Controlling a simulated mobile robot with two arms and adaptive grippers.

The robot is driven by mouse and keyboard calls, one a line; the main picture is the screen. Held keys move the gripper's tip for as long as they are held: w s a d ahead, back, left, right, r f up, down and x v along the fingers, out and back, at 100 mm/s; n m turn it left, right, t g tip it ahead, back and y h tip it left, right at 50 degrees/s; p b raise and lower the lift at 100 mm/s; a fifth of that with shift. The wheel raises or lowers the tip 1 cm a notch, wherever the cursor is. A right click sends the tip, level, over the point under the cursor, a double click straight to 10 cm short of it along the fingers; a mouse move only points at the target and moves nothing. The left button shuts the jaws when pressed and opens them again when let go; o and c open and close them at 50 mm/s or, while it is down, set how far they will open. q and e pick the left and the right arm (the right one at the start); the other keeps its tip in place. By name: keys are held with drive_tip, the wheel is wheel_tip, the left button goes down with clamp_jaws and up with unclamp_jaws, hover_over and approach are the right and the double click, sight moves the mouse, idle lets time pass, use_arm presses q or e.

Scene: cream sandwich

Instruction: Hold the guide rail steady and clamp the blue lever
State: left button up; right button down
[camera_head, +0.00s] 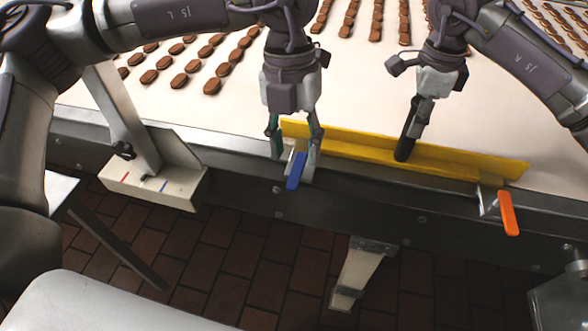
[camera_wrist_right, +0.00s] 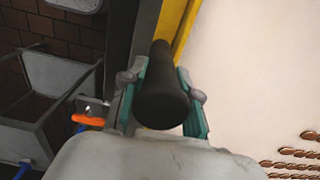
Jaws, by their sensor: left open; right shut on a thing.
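The yellow guide rail (camera_head: 460,166) lies along the near edge of the conveyor. A black upright handle (camera_head: 407,142) stands at the rail. My right gripper (camera_head: 421,106) is shut on this handle; in the right wrist view the handle (camera_wrist_right: 162,85) sits between the two fingers. The blue lever (camera_head: 296,173) is at the left end of the rail, pointing down towards me. My left gripper (camera_head: 294,150) is open, with its fingers down on either side of the blue lever's upper part. I cannot tell whether they touch it.
An orange lever (camera_head: 508,213) on a metal bracket is at the rail's right end. Rows of brown pieces (camera_head: 215,70) lie on the pale conveyor belt (camera_head: 150,100) behind the rail. A white box (camera_head: 150,188) is fixed to the conveyor's front at left. Brick floor (camera_head: 225,265) shows below.

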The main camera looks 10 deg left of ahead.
sight(294, 178)
use_arm(q)
drive_tip(key=shift+n+t+y, duration=0.4)
drive_tip(key=shift+t+y, duration=0.1)
drive_tip(key=shift+t, duration=0.3)
drive_tip(key=f, duration=0.3)
drive_tip(key=w+f, duration=0.1)
drive_tip(key=f, duration=0.2)
drive_tip(key=w+f, duration=0.1)
drive_tip(key=f, duration=0.2)
drive_tip(key=shift+w+a+f, duration=0.2)
drive_tip(key=shift+a+f, duration=0.15)
drive_tip(key=shift+a, duration=0.05)
clamp_jaws()
